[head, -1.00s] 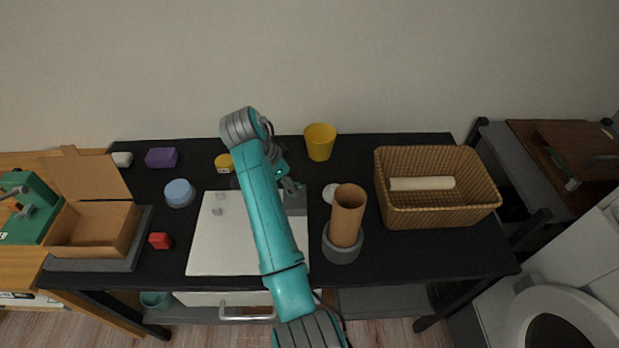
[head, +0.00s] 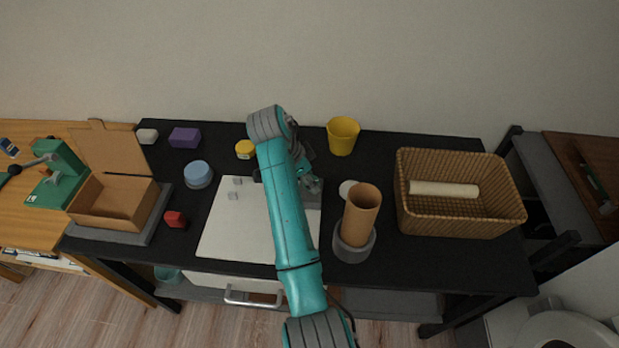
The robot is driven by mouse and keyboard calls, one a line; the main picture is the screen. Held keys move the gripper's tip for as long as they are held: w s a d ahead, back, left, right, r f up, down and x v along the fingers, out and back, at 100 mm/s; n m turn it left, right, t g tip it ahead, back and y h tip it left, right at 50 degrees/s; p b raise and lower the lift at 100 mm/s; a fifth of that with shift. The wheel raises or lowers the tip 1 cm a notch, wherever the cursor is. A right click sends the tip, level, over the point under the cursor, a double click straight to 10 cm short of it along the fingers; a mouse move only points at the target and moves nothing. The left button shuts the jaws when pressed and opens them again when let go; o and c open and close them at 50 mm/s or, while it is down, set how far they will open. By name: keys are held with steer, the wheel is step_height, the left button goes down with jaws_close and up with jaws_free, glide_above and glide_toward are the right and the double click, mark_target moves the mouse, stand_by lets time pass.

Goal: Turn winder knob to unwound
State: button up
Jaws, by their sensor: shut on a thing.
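My gripper (head: 312,183) is at the end of my teal arm, low over the back right part of the white board. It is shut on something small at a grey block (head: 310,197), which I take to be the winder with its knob. The knob itself is hidden by the fingers, and its turn position cannot be read.
A white board (head: 235,235) lies under my arm on the black table. A cardboard tube (head: 361,215) stands in a grey holder (head: 354,248) to the right, beside a wicker basket (head: 460,225). A yellow cup (head: 343,136) stands behind. An open cardboard box (head: 115,205) is left.

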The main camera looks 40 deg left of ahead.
steer(key=shift+n, duration=0.4)
steer(key=n+y, duration=0.1)
steer(key=n, duration=0.1)
steer(key=shift+d+n, duration=0.15)
steer(key=shift+n, duration=0.15)
steer(key=n+y, duration=0.2)
steer(key=n, duration=0.2)
steer(key=shift+d+n, duration=0.1)
steer(key=shift+n, duration=0.2)
steer(key=n+y, duration=0.1)
steer(key=n, duration=0.2)
steer(key=shift+n, duration=0.3)
steer(key=shift+n+g+y, duration=0.4)
steer(key=shift+n+y, duration=0.4)
steer(key=shift+n, duration=1)
steer(key=o, duration=1.1)
steer(key=shift+d, duration=0.1)
steer(key=shift+r, duration=0.1)
